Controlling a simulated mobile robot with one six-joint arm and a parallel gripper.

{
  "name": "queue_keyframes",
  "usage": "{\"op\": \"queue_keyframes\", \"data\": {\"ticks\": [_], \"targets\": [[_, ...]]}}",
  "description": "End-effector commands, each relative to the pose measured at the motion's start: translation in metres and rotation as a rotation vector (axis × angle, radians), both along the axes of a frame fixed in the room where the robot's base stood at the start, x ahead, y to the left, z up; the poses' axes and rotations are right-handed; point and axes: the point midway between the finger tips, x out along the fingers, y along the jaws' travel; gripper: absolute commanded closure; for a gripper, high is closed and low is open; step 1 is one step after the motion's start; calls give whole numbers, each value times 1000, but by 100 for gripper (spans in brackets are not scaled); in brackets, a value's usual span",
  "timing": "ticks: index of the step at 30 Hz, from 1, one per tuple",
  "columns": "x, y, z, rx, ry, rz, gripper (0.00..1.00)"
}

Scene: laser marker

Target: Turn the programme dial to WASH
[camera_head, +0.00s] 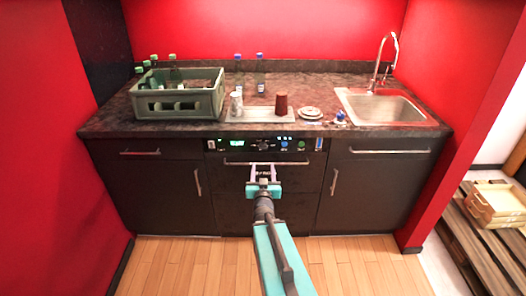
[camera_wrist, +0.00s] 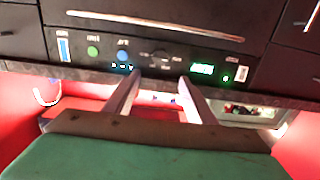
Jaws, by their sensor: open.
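The programme dial (camera_head: 264,145) is a small dark round knob in the middle of the black control panel (camera_head: 222,149) below the worktop. In the wrist view, which is turned upside down, the dial (camera_wrist: 160,55) shows dark against the panel between and beyond my fingertips. Small marks surround it, but I cannot read WASH or tell where the pointer stands. My gripper (camera_head: 263,170) is open and empty in front of the appliance, slightly below the dial in the head view. In the wrist view my gripper (camera_wrist: 160,78) has two parallel fingers pointing at the panel, apart from the dial.
A green display (camera_wrist: 202,69), a blue button (camera_wrist: 123,54) and a green button (camera_wrist: 93,51) flank the dial. A bar handle (camera_head: 265,163) crosses the front below the panel. A bottle crate (camera_head: 150,107), cups and a sink (camera_head: 385,122) are on the worktop (camera_head: 330,90).

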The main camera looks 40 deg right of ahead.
Motion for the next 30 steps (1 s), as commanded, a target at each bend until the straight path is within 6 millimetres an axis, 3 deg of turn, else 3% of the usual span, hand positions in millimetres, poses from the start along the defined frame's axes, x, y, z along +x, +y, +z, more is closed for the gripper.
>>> {"op": "queue_keyframes", "data": {"ticks": [30], "targets": [[13, -13, -4, 0, 1, -7, 50]]}}
